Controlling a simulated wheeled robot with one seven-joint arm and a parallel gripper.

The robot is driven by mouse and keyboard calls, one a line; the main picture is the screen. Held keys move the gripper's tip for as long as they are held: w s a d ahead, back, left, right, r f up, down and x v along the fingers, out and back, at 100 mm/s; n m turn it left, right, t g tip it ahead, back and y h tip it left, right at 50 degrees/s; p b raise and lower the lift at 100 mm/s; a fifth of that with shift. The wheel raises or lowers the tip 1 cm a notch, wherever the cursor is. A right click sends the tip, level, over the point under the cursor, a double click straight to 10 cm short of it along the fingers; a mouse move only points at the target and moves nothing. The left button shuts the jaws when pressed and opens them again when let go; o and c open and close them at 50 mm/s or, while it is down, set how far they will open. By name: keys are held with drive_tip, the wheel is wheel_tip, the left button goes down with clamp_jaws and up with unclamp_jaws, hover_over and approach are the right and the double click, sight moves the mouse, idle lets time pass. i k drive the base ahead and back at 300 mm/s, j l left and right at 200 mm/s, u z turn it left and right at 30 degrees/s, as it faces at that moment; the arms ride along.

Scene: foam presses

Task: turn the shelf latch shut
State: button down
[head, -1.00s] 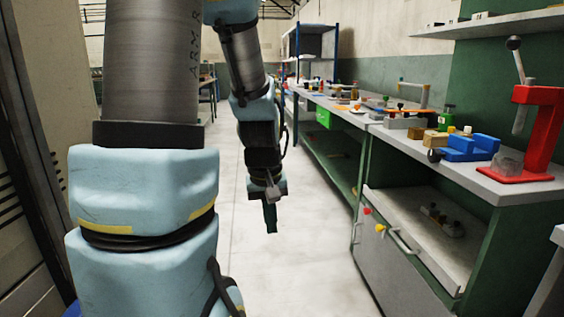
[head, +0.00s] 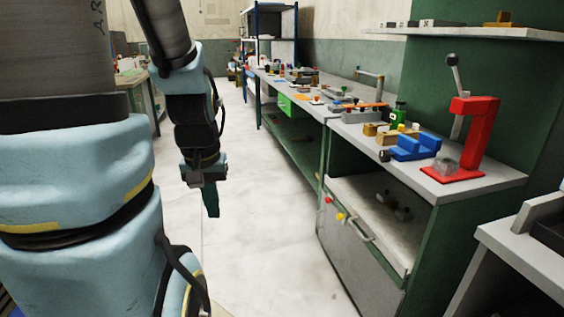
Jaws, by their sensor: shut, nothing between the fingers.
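My gripper (head: 211,203) hangs pointing down over the open floor, left of the workbench, with its fingers shut and empty. It is well apart from the bench front. A grey front panel (head: 355,265) below the near bench carries a red knob (head: 327,199), a yellow knob (head: 341,216) and a bar handle (head: 361,231) near its upper edge. I cannot tell which of these parts is the shelf latch, or how it is turned. Above the panel is an open bay with a grey shelf (head: 372,210) holding small dark-knobbed parts.
A wall shelf (head: 480,32) hangs above. Another grey table (head: 530,245) juts in at lower right. The pale floor (head: 255,230) before the bench is clear.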

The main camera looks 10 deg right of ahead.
sight(329, 199)
drive_tip(key=i+u, duration=0.1)
drive_tip(key=i, duration=0.45)
drive_tip(key=i+l+u, duration=0.15)
drive_tip(key=i, duration=0.4)
drive_tip(key=i+u, duration=0.1)
drive_tip(key=i, duration=0.4)
